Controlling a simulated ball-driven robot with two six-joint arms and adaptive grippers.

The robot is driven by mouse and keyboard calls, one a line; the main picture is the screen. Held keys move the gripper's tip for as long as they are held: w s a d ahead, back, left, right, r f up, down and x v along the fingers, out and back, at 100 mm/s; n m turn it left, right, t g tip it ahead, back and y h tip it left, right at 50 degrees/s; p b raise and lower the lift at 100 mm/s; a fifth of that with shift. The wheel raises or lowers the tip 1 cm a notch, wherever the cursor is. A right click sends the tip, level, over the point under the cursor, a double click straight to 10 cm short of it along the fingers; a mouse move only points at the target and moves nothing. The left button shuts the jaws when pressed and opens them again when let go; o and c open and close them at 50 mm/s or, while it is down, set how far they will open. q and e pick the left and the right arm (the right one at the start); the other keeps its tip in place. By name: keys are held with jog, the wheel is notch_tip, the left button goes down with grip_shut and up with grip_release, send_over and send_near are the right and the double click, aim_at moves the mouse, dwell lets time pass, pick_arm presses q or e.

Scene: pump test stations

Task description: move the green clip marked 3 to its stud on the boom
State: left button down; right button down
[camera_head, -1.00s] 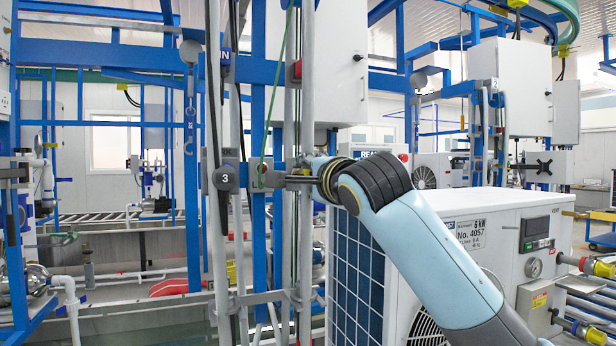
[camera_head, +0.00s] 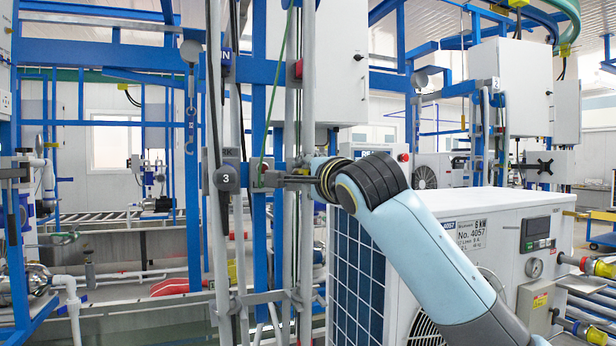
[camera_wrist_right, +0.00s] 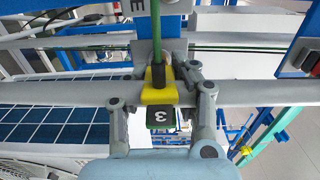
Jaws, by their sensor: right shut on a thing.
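The clip (camera_wrist_right: 163,116) is a small dark green block with a white 3 and a yellow body, seen in the right wrist view. A green line (camera_wrist_right: 156,40) runs up from it. My right gripper (camera_wrist_right: 160,90) is shut on the clip, one finger on each side. In the head view the right gripper (camera_head: 285,179) points left at the blue post, and the clip there is small and partly hidden. A dark plate with a white 3 (camera_head: 226,178) sits on the grey upright just left of it. I cannot make out the stud itself. My left gripper is not in view.
A grey pipe (camera_wrist_right: 60,92) crosses just behind the clip in the wrist view. Grey and blue uprights (camera_head: 307,90) stand close around the gripper.

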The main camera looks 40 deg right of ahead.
jog(key=shift+w, duration=0.1)
jog(key=c, duration=1)
grip_release()
jog(key=v, duration=1.2)
